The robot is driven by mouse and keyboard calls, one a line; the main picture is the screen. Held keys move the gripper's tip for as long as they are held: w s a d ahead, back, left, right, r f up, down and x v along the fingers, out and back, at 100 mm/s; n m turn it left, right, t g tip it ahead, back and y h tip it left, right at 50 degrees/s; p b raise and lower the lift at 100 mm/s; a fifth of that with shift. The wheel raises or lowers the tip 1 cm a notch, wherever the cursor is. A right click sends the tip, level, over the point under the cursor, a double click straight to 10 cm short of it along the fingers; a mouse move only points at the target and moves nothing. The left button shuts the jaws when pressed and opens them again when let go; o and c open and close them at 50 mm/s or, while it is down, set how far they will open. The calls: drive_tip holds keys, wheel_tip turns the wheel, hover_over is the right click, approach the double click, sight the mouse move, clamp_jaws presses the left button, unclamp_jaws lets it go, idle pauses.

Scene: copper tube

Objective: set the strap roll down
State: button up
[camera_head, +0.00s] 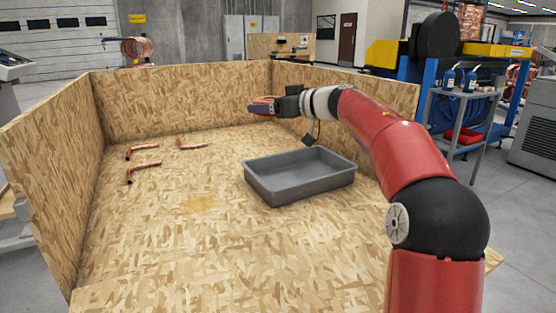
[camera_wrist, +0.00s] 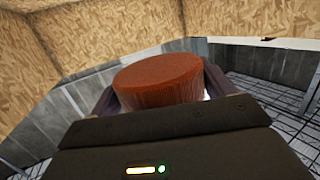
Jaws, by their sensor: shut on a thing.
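The strap roll is an orange-brown round roll (camera_wrist: 160,78), held between the two dark fingers of my gripper (camera_wrist: 160,92) in the wrist view. Its flat end and upper side show; its lower part is hidden behind the gripper body. In the head view my gripper (camera_head: 259,107) is shut on the roll, of which only a small orange part (camera_head: 263,99) shows. There the gripper is above the far part of the wooden bin, above and behind the grey tray in the picture.
The grey tray (camera_head: 283,188) stands on the right of the wooden bin's floor (camera_head: 200,245) and looks empty. Several bent copper tubes (camera_head: 145,170) lie at the left and back. Tall wooden walls (camera_head: 180,105) enclose the back and sides. The middle and front floor are clear.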

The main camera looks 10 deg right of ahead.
wheel_tip(320, 180, down, 16)
drive_tip(key=shift+r, duration=0.25)
drive_tip(key=shift+f, duration=0.3)
drive_tip(key=shift+s+f, duration=0.1)
drive_tip(key=shift+f, duration=0.35)
drive_tip(key=o, duration=1.1)
drive_tip(key=shift+d+f, duration=0.1)
drive_tip(key=shift+f, duration=0.05)
drive_tip(key=shift+r, duration=0.4)
drive_tip(key=v, duration=0.7)
drive_tip(key=shift+d+r, duration=0.15)
drive_tip(key=shift+r, duration=0.3)
